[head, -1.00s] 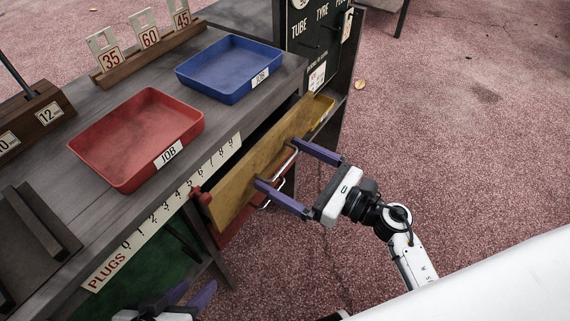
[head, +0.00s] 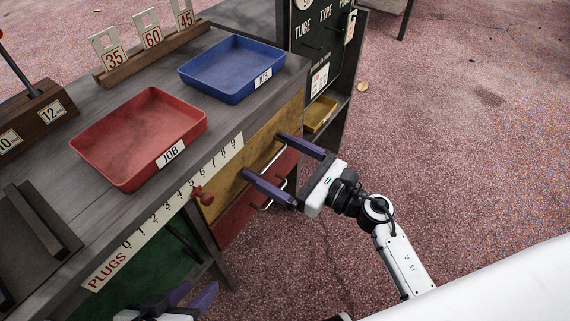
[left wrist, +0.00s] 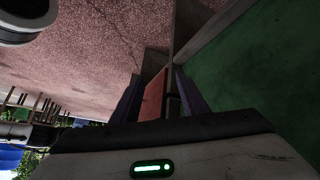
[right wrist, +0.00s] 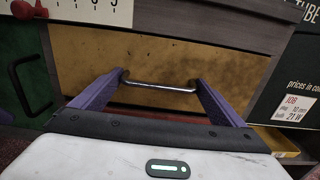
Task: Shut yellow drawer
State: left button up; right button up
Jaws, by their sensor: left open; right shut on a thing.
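The yellow drawer (head: 229,181) is in the cart's front, below the number strip. Its face now sits flush, or nearly so, under the worktop edge, with no dark gap showing. In the right wrist view its face (right wrist: 160,62) fills the middle, with a metal bar handle (right wrist: 160,86) across it. My right gripper (head: 286,162) is at this handle, its purple fingers far apart and shut on the bar's two ends. My left gripper (head: 195,296) is open and empty, low beside the cart by the green panel.
A red drawer (head: 238,218) with its own handle lies just below. A red knob (head: 204,196) sticks out at the left. Red (head: 122,178) and blue (head: 215,88) trays stand on the worktop. A small yellow bin (head: 320,113) is to the right. The floor in front is clear.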

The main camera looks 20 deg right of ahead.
jog(key=shift+w+a, duration=0.15)
pick_arm(q)
jog(key=shift+w+d+r, duration=0.1)
jog(key=shift+w+r, duration=0.2)
jog(key=shift+r, duration=0.05)
pick_arm(e)
jog(key=o, duration=1.2)
pick_arm(q)
jog(key=shift+s+f+p, duration=0.15)
jog(key=shift+s+p, duration=0.05)
jog(key=shift+p, duration=0.1)
pick_arm(e)
jog(key=v, duration=1)
